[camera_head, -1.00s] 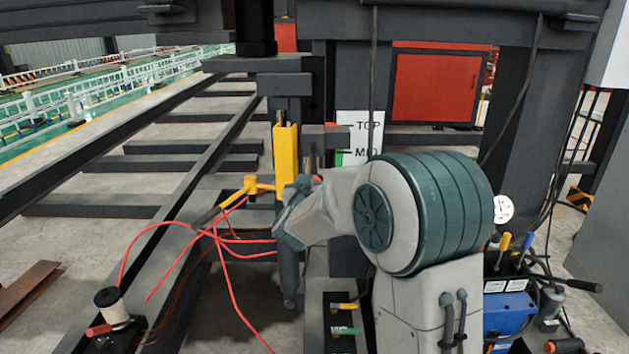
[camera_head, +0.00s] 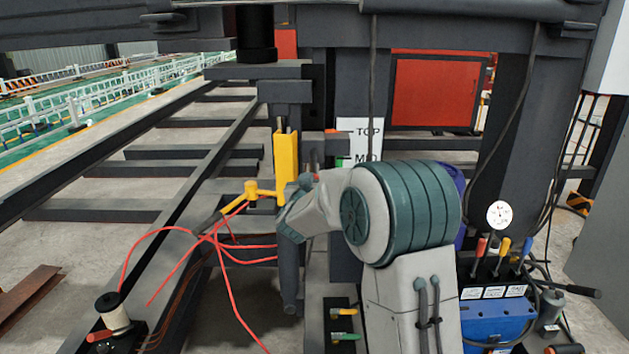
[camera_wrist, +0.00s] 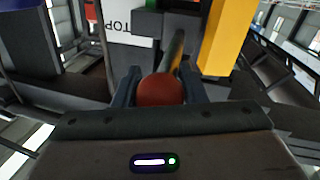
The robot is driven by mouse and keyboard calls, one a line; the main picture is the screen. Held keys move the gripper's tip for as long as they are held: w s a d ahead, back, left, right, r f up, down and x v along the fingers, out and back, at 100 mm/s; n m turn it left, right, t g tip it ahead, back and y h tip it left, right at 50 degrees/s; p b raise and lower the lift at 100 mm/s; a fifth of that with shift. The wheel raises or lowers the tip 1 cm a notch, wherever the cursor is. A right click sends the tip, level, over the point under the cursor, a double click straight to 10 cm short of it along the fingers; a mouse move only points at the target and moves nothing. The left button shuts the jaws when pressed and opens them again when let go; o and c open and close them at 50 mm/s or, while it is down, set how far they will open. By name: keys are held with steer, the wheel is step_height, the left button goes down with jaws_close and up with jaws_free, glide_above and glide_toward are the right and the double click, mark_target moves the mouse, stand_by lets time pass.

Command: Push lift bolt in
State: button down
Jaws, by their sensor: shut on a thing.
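In the wrist view a dull red round knob (camera_wrist: 161,90), which looks like the end of the lift bolt, sits between the two dark fingers of my gripper (camera_wrist: 160,86). The fingers are shut on it. A grey bar (camera_wrist: 174,52) runs from the knob away toward dark framework. In the head view my forearm and wrist hide most of the gripper and the knob. The wrist is just right of a yellow upright bracket (camera_head: 286,165). How deep the bolt sits cannot be seen.
A white TOP/MID sign (camera_head: 359,140) stands behind the wrist. A yellow handle (camera_head: 260,188) and red hoses (camera_head: 225,240) lie left of it. A blue unit with levers (camera_head: 497,320) stands right of my arm. Dark steel beams surround the workspace.

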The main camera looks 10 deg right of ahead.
steer(key=shift+d+r, duration=0.1)
steer(key=shift+r, duration=0.15)
steer(key=c, duration=1.2)
jaws_free()
steer(key=shift+w, duration=0.1)
steer(key=o, duration=0.3)
steer(key=shift+w+f, duration=0.15)
steer(key=shift+f, duration=0.05)
steer(key=v, duration=1.4)
steer(key=shift+w, duration=0.1)
